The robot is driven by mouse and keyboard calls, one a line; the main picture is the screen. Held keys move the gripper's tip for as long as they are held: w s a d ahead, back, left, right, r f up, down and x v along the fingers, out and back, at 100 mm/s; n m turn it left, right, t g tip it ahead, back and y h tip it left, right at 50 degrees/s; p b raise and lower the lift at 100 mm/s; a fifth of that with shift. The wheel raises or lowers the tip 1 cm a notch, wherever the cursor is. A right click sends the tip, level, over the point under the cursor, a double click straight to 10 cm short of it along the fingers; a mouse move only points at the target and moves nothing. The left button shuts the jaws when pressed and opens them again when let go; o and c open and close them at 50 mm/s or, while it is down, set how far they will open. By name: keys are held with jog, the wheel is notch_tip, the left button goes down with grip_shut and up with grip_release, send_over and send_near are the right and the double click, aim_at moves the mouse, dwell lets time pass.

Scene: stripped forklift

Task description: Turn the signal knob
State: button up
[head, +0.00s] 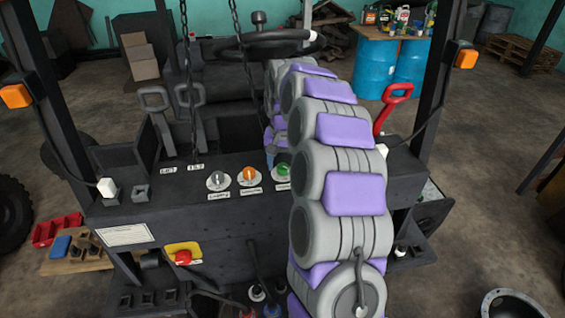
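A row of three round knobs sits on the dark dashboard panel (150,215) in the head view. They are a grey knob (217,181), an orange knob (247,177) and a green knob (283,170). Each has a small white label below it, too small to read, so I cannot tell which is the signal knob. My grey and purple arm rises in front of the panel's right part and hides some of it. The end of my arm, with my gripper (271,158), shows small and partly hidden just above and left of the green knob. Its fingers are not clear.
A steering wheel (275,43) stands behind the panel. Grey levers (155,98) and hanging chains (187,80) are at the left, a red lever (392,103) at the right. A red button on a yellow plate (184,255) sits below the panel. Dark posts flank it.

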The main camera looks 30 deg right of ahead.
aim_at(282, 167)
jog(key=shift+o, duration=0.2)
notch_tip(282, 167, up, 17)
jog(key=p, duration=0.2)
jog(key=shift+r, duration=0.15)
dwell(0.5)
dwell(0.5)
jog(key=s+a+f+n+b, duration=0.2)
jog(key=s+a+f+b, duration=0.35)
jog(key=s, duration=0.25)
jog(key=s+a+f+n+b, duration=0.2)
jog(key=s+a+f+b, duration=0.2)
jog(key=s+a+f, duration=0.3)
jog(key=s+a+f+n+g+b, duration=0.1)
jog(key=s+f+b, duration=0.3)
jog(key=s+f, duration=0.5)
jog(key=s+a+f+n+b, duration=0.1)
jog(key=s+a+f+b, duration=0.2)
jog(key=s+f, duration=0.6)
jog(key=s+b, duration=0.1)
jog(key=s, duration=0.6)
jog(key=shift+f+n+g+b, duration=0.3)
jog(key=shift+g+b, duration=0.05)
jog(key=shift+g, duration=0.05)
